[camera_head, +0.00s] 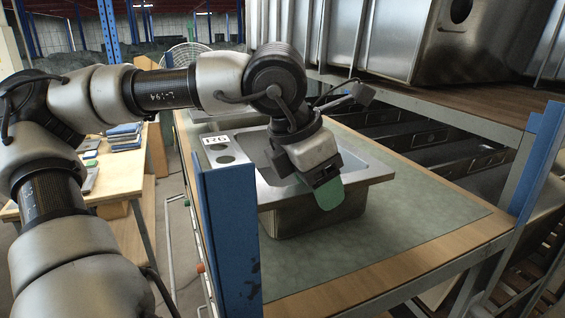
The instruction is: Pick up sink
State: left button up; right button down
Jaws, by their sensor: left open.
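A metal sink (300,218) with a flat rim and a deep basin rests on a grey-green mat (400,230) on the shelf. A label reading R6 lies on its rim at the left. My left gripper (329,192) reaches down over the sink, at the front part of its rim. Its green finger pad shows in front of the basin; the other finger is hidden behind it. The gripper is open, and whether it touches the rim cannot be told. My right gripper is not in view.
An upper shelf (460,95) carries more metal sinks (420,40). A wooden table with books (122,138) is at the left. The mat right of the sink is clear.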

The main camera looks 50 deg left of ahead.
pick_arm(q)
jog(key=shift+w+f, duration=0.15)
jog(key=shift+f, duration=0.25)
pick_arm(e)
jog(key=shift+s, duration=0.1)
pick_arm(q)
jog(key=shift+c, duration=0.2)
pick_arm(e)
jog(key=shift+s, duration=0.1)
pick_arm(q)
jog(key=shift+c, duration=1.3)
grip_shut()
jog(key=shift+r, duration=0.15)
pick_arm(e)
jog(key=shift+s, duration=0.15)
